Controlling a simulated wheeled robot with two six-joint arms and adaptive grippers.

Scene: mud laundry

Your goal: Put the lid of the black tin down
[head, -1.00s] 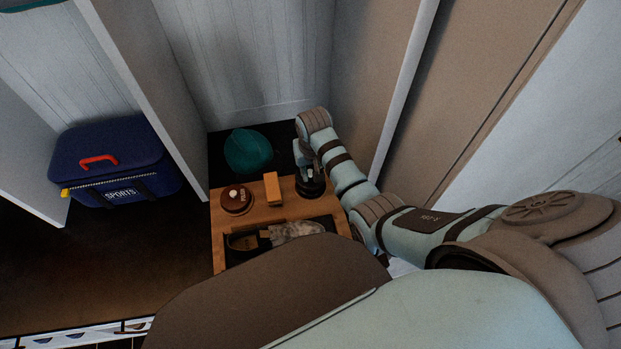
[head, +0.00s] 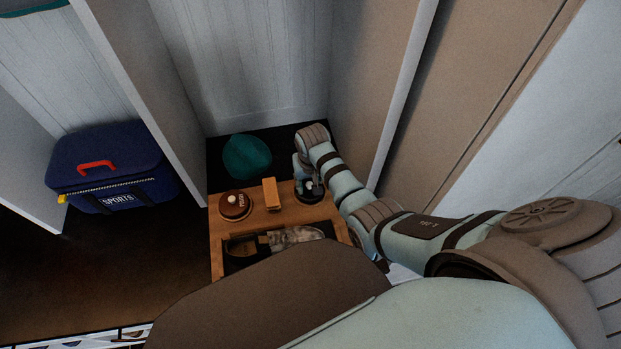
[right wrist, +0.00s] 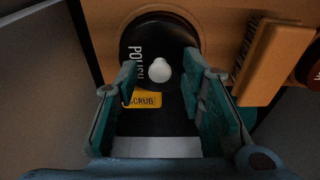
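The black tin (head: 312,196) stands at the right of the wooden caddy in the head view. Its black lid with a white knob (right wrist: 160,70) and the word POLISH fills the top middle of the right wrist view. The lid appears to lie over the tin; I cannot tell if it sits flush. My right gripper (right wrist: 162,80) is open, its teal fingers on either side of the knob with a gap on both sides. In the head view the right gripper (head: 304,172) is over the tin. My left gripper is not in view.
A teal item (head: 246,157) lies behind. A partition stands close right.

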